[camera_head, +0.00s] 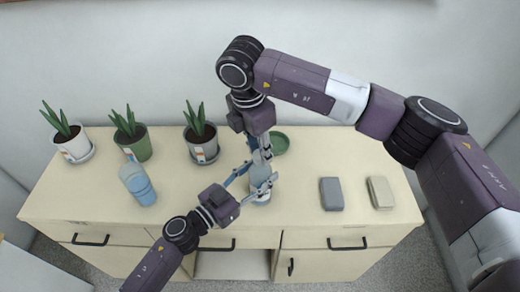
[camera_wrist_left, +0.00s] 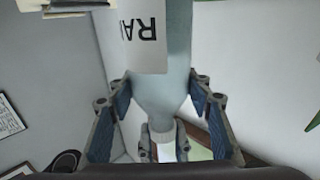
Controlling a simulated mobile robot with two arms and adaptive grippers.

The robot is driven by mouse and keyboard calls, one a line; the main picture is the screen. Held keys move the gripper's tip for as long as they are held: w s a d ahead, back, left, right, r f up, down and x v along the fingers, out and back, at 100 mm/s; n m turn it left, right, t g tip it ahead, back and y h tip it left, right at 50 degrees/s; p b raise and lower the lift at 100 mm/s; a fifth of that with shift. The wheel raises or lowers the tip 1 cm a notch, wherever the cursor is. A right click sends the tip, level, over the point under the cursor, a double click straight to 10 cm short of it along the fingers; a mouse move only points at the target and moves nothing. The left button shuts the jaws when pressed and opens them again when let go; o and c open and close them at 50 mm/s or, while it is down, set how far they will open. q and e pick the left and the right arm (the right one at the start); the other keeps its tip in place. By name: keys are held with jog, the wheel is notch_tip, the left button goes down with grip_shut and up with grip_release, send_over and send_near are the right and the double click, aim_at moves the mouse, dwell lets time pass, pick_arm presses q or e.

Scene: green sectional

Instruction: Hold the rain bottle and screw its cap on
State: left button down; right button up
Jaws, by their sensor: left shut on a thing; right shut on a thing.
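The rain bottle (camera_head: 261,181) stands near the middle of the counter, pale blue-grey. In the left wrist view the bottle (camera_wrist_left: 165,85) shows upside down, with a white label reading "RA". My left gripper (camera_head: 250,183) is shut on its body from the left; its blue-padded fingers (camera_wrist_left: 162,115) flank the bottle. My right gripper (camera_head: 263,158) points down from above and is shut on the cap at the bottle's neck. The pale cap (camera_wrist_left: 161,136) sits between the right fingertips in the left wrist view. I cannot tell how far it is threaded.
A blue bottle (camera_head: 138,185) stands at the left. Three potted plants (camera_head: 72,143) (camera_head: 132,141) (camera_head: 201,142) line the back left. Grey (camera_head: 331,194) and beige (camera_head: 380,192) blocks lie at the right of the counter (camera_head: 300,215).

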jog(key=m, duration=0.6)
jog(key=shift+w+g, duration=0.1)
jog(key=shift+g, duration=0.3)
jog(key=m, duration=0.3)
jog(key=shift+m+g, duration=0.3)
jog(key=o, duration=0.7)
jog(key=shift+c, duration=0.2)
jog(key=shift+r, duration=2.25)
